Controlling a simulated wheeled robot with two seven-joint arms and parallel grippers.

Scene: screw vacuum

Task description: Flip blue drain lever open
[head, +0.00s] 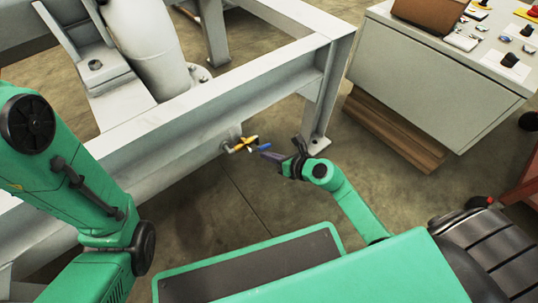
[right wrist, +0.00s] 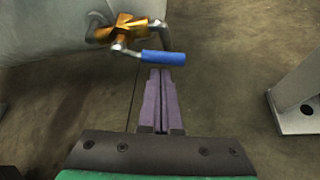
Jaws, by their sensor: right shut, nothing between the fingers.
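The blue drain lever (head: 264,147) sticks out from a small brass valve (head: 243,143) at the lower side of the grey steel frame. In the right wrist view the blue lever (right wrist: 163,58) lies across the top of my fingertips, with the brass valve (right wrist: 125,28) behind it to the upper left. My right gripper (head: 270,155) is shut and empty. Its fingertips (right wrist: 160,72) are right at the lever's near side; I cannot tell if they touch it. My left arm comes in at the left of the head view, but its gripper is out of view.
The grey steel frame (head: 215,105) runs across behind the valve, with a leg (head: 322,110) just right of my right gripper. A grey cabinet (head: 430,85) on wooden beams (head: 392,130) stands at the upper right. The concrete floor (head: 215,200) below the valve is clear.

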